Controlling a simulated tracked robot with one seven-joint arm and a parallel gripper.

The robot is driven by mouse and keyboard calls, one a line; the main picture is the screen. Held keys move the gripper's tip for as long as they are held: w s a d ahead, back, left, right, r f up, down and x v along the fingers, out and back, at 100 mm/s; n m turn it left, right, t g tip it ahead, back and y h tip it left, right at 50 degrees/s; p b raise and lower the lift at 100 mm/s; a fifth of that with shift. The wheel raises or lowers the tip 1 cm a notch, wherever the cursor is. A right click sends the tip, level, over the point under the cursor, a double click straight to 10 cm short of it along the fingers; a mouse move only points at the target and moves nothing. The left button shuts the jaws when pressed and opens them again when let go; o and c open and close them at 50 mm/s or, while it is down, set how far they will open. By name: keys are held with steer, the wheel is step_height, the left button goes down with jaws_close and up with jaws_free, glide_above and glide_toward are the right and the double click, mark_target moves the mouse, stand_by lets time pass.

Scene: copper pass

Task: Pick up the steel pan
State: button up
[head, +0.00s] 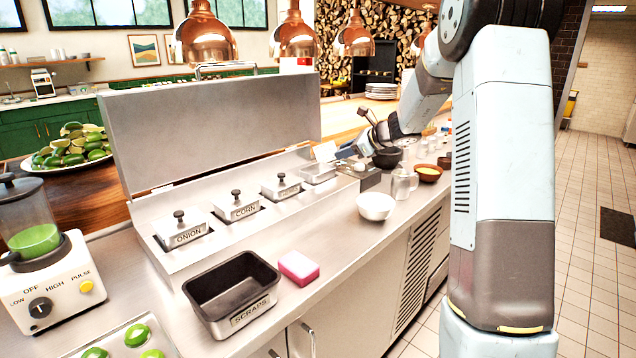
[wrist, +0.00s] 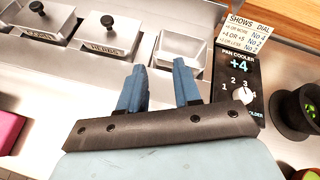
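A small open steel pan (head: 318,174) sits without a lid at the right end of the counter's pan rail. In the wrist view the steel pan (wrist: 181,46) lies just beyond my fingertips, its near part close to the right finger. My gripper (wrist: 160,66) has its two blue fingers spread with nothing visible between them. In the head view my gripper (head: 362,146) is small and partly hidden, just right of the pan. I cannot tell how high the fingers are above it.
Lidded pans marked ONION (head: 180,234) and CORN (head: 238,208) stand left along the rail. The pan cooler dial box (wrist: 238,82) is right of the steel pan, with a dark mortar-like bowl (head: 387,158) beyond. A white bowl (head: 376,206) and a pink sponge (head: 298,268) lie in front.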

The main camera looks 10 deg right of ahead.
mark_target(327, 165)
steer(key=w+d+f+m, duration=0.2)
steer(key=w+d+f+m+t, duration=0.1)
steer(key=w+f, duration=0.1)
steer(key=w, duration=0.1)
steer(key=w+d+f+m+t, duration=0.1)
steer(key=w+d+f+m, duration=0.1)
steer(key=shift+w+d+f+m, duration=0.25)
steer(key=shift+w+d+m, duration=0.05)
steer(key=shift+w, duration=0.1)
steer(key=shift+w+f, duration=0.15)
steer(key=shift+w, duration=0.15)
steer(key=shift+h, duration=0.3)
steer(key=x, duration=1.3)
steer(key=shift+w+a, duration=0.1)
steer(key=shift+a, duration=0.1)
jaws_close()
